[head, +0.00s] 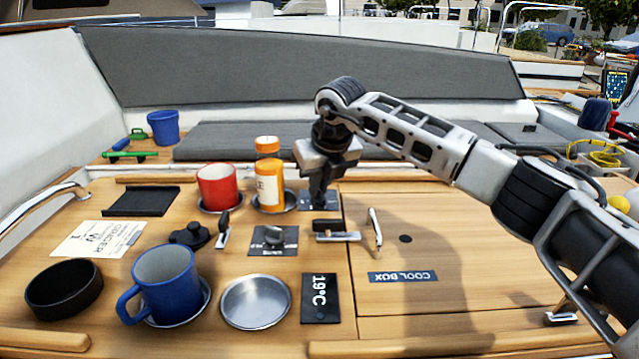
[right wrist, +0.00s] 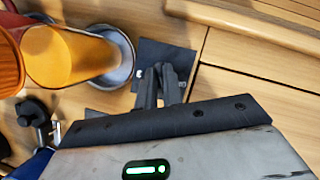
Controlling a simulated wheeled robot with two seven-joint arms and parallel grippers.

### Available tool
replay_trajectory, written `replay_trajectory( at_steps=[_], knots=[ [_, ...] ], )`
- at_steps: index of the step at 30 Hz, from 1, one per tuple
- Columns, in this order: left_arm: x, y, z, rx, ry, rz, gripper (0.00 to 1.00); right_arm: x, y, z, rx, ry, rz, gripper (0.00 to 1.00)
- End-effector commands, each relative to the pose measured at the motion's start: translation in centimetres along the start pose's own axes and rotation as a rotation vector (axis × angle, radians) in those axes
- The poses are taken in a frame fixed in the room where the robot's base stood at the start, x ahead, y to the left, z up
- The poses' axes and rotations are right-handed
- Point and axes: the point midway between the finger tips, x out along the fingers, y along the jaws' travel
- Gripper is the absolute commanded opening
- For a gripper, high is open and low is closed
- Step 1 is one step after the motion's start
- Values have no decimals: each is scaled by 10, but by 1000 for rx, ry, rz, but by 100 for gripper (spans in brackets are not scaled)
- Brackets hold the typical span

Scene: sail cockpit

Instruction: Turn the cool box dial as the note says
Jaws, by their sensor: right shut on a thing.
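My right gripper (head: 320,203) reaches down onto a dark dial plate (head: 305,202) behind the black latch. In the right wrist view its fingers (right wrist: 165,85) are close together over that dark plate (right wrist: 170,58); the knob between them is hidden. A second dial (head: 273,238) on a dark plate stands nearer, with its pointer knob free. A white note (head: 98,240) lies at the left; its writing is upside down and I cannot read it surely. A black display (head: 320,298) shows 19°C. The COOL BOX label (head: 403,277) is on the wooden lid. My left gripper is not in view.
An orange jar (head: 268,185) stands close left of my right gripper, with a red mug (head: 217,186) beyond it. A blue mug (head: 165,283), a black bowl (head: 64,289) and a metal dish (head: 256,302) stand nearer. The lid (head: 450,230) is mostly clear.

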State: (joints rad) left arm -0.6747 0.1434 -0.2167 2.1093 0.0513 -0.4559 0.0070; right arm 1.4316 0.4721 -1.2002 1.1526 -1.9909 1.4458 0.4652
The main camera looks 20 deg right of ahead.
Motion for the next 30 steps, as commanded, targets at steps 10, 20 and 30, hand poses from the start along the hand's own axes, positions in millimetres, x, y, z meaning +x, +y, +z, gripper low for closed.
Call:
replay_trajectory(
  at_steps=[10, 20, 30],
  knots=[
    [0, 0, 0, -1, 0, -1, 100, -1, 0, 0, 0, -1, 0, 30],
    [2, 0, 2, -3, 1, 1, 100, -22, 0, 1, -1, -5, 0, 30],
    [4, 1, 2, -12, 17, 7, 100, -103, 0, 1, -1, -7, 0, 30]
  ],
)
